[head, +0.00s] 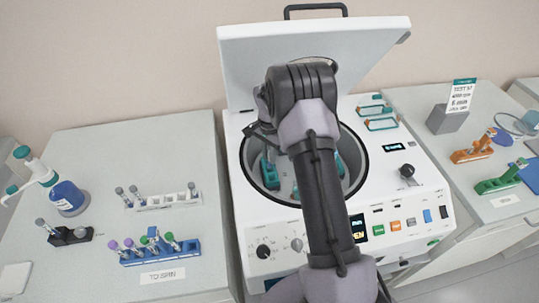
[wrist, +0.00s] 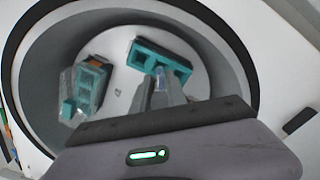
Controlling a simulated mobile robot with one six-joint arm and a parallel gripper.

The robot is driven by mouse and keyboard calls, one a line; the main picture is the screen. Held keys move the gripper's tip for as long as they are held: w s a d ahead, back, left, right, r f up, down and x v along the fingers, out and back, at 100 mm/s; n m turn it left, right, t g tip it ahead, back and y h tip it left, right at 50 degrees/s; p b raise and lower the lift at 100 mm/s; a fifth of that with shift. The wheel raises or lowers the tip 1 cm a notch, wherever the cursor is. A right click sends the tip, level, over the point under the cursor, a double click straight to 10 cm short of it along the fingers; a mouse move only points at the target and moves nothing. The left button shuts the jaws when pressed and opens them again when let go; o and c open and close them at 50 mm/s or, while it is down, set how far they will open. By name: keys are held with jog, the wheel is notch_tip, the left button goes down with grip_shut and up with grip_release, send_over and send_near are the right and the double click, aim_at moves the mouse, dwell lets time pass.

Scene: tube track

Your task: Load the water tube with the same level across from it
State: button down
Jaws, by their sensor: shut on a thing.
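In the wrist view my gripper (wrist: 168,92) reaches into the centrifuge bowl (wrist: 42,82). It is shut on a small translucent, bluish tube (wrist: 160,83) at the near edge of a teal bucket (wrist: 178,62). I cannot tell how deep the tube sits, or its liquid level. Another teal bucket (wrist: 92,84) lies to the left, with a pale translucent shape at its side. In the head view my arm hides the gripper and much of the open centrifuge (head: 236,130). The blue rack (head: 165,254) holds several tubes with purple and green caps.
The raised lid (head: 300,60) stands behind my arm. A white rack (head: 165,203) with grey-capped tubes and a dark rack (head: 70,238) stand on the left bench. Teal buckets (head: 382,124) rest on the centrifuge top. Orange (head: 472,155) and green (head: 498,184) racks stand right.

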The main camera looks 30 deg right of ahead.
aim_at(270, 167)
jog(key=shift+f+b, duration=0.35)
jog(key=shift+b, duration=0.1)
jog(key=shift+f+b, duration=0.35)
jog(key=shift+f, duration=0.05)
jog(key=shift+f, duration=0.15)
dwell(0.4)
jog(key=shift+f+b, duration=1.35)
jog(key=shift+f, duration=0.2)
jog(key=c, duration=1.3)
grip_release()
jog(key=shift+o, duration=0.2)
jog(key=shift+r, duration=0.1)
notch_tip(270, 167, up, 12)
jog(key=p, duration=0.3)
jog(key=shift+p, duration=0.3)
